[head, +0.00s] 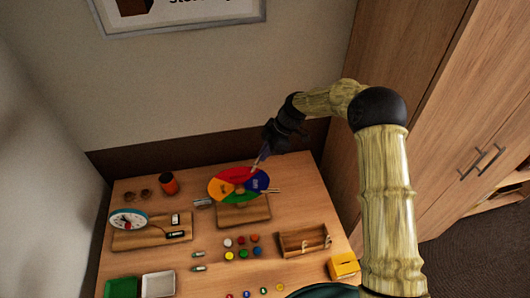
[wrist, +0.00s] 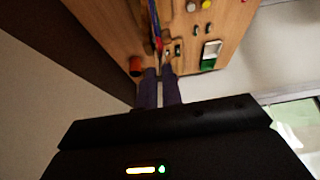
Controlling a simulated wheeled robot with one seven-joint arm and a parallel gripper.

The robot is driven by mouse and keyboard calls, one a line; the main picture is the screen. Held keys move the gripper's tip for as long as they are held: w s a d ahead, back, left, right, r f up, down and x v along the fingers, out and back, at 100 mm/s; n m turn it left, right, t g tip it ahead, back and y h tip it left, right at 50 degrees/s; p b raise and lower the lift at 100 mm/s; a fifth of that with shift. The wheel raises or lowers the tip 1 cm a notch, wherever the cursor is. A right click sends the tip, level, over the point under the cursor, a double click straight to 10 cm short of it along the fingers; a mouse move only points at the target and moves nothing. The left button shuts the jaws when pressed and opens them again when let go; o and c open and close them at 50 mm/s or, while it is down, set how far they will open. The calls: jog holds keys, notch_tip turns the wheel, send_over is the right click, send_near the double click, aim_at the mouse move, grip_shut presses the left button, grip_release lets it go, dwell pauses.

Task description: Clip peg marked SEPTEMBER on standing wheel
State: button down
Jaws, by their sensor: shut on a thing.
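The standing wheel (head: 232,174) has red, orange, green and blue sectors and stands on a wooden base (head: 243,214) at the back middle of the table. In the wrist view the wheel (wrist: 157,40) shows almost edge-on. My gripper (head: 259,162) is at the wheel's upper right edge. In the wrist view its two dark fingers (wrist: 159,78) point towards the wheel and are shut on a thin peg, mostly hidden between them. I cannot read its marking. A pale wooden peg (head: 273,190) sticks out at the wheel's right edge.
A clock (head: 128,219) stands on a wooden board at left, with an orange-black cup (head: 169,183) behind it. Several coloured pieces (head: 242,253), a wooden box (head: 304,240), a green tray (head: 122,287) and a white tray (head: 158,284) lie in front. A cabinet (head: 470,130) stands at right.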

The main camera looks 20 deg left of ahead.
jog(key=c, duration=1.5)
grip_release()
jog(key=b+v, duration=0.5)
jog(key=v, duration=1.2)
jog(key=shift+r, duration=0.25)
